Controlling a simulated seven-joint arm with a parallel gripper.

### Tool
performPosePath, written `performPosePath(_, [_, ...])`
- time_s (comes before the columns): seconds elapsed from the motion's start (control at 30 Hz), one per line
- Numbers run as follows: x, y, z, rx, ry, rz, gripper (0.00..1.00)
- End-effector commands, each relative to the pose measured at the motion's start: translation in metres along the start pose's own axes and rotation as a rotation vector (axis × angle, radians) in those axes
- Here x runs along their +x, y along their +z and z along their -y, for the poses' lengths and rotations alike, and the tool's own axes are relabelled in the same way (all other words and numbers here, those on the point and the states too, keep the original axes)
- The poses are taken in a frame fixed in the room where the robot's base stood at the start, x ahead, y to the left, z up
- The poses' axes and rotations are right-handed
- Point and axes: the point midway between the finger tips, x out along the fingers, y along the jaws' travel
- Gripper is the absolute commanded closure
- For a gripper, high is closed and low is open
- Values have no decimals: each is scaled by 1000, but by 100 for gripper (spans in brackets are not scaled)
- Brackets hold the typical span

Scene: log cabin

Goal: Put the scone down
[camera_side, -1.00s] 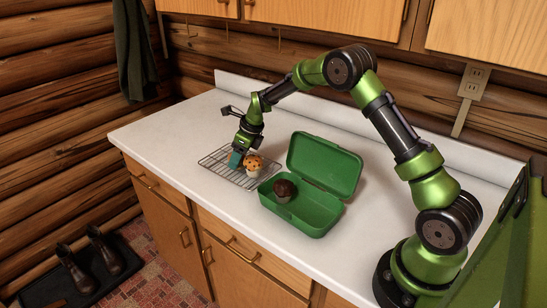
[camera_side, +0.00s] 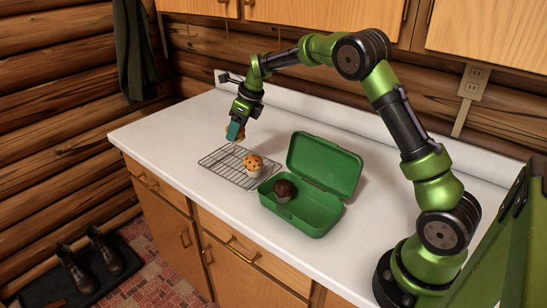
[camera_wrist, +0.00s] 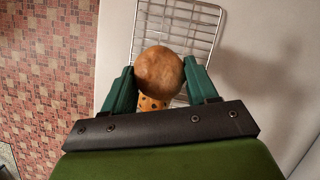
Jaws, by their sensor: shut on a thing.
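My gripper (camera_side: 236,130) is shut on a golden-brown scone (camera_wrist: 158,72), held in the air above the wire cooling rack (camera_side: 219,162). In the side view the scone (camera_side: 229,136) is mostly hidden by the teal fingers. In the wrist view the scone sits between the two fingers, with the rack (camera_wrist: 200,22) below it. A muffin with dark specks (camera_side: 253,165) stands on the right part of the rack; in the wrist view it shows partly (camera_wrist: 152,103) behind the scone.
An open green lunch box (camera_side: 318,214) stands right of the rack with a dark chocolate muffin (camera_side: 284,190) in it. Its lid (camera_side: 325,165) is tilted up at the back. The white counter (camera_side: 165,140) is clear left of the rack.

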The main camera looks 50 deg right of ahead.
Motion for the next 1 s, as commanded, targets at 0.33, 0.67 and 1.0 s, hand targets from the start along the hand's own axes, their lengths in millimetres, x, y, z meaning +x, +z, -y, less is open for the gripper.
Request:
performPosePath(0.33, [-51, -62, -15, -202, 85, 1, 72])
performPosePath(0.67, [-70, -148, -61, -753, 317, 0, 72])
performPosePath(1.0, [-85, -231, -118, -1441, 601, 2, 72])
